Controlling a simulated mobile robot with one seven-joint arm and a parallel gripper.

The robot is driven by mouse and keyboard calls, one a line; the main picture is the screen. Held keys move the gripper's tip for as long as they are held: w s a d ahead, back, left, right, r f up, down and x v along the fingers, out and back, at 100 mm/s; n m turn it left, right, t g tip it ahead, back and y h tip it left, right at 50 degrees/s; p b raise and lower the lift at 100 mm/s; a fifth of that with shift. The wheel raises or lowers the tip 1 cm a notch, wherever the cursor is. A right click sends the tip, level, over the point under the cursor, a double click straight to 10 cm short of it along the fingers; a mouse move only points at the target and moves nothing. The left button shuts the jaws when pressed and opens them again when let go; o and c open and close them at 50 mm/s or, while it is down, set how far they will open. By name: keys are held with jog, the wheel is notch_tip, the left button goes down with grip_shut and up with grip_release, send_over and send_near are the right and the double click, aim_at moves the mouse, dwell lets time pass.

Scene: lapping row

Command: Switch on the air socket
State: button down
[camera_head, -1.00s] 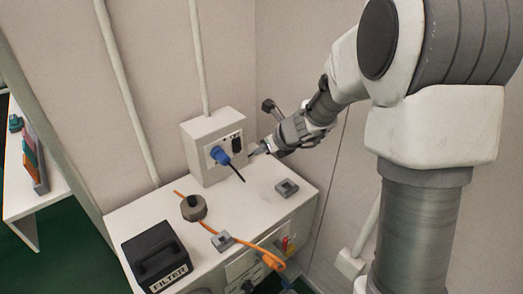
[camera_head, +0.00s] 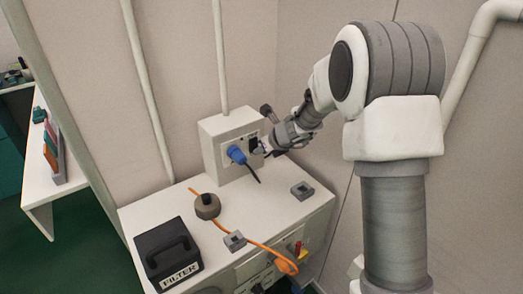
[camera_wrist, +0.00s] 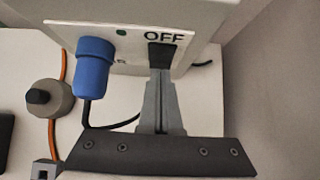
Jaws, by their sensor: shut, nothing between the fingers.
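The socket box (camera_head: 213,150), pale grey, stands on the bench against the wall. A blue plug (camera_head: 237,154) with a black cable sits in its front; the plug also shows in the wrist view (camera_wrist: 95,68). Right of the plug is a black switch (camera_wrist: 161,55) below the word OFF. My gripper (camera_head: 264,150) is at the box's right front. In the wrist view my fingers (camera_wrist: 160,74) are shut together and empty, their tips at the switch's lower edge and hiding part of it. I cannot tell whether they touch it.
The wall is close on the right.

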jog(key=shift+w+a+f, duration=0.15)
jog(key=shift+w, duration=0.05)
jog(key=shift+r+p, duration=0.9)
jog(key=shift+p, duration=0.05)
